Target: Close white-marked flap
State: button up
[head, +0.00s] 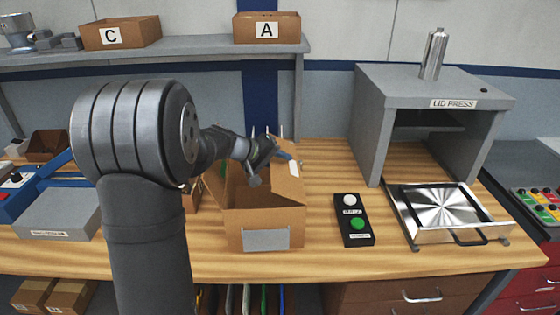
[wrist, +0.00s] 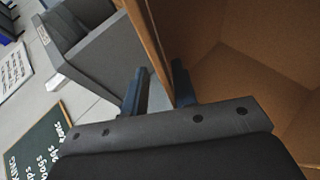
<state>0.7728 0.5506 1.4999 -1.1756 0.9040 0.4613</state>
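An open cardboard box (head: 262,215) stands on the wooden bench, with a grey plate on its front. The flap with a white mark (head: 293,168) is at its right rear and is tilted up. My gripper (head: 286,156) is at the top edge of that flap, reaching over the box. In the wrist view, my two dark fingers (wrist: 158,78) are apart. A cardboard edge (wrist: 153,38) runs between them, and the box inside (wrist: 245,75) shows at right. The white mark is not seen there. Contact between fingers and cardboard is unclear.
A black button box (head: 354,220) with white and green buttons stands right of the box. Further right are the lid press (head: 370,125) and a metal tray (head: 440,210). Bins C (head: 135,32) and A (head: 282,28) sit on the shelf behind.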

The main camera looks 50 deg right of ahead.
jog(key=v, duration=1.7)
jog(key=shift+a, duration=0.2)
jog(key=shift+w, duration=0.1)
jog(key=x, duration=1.7)
jog(key=shift+d, duration=0.25)
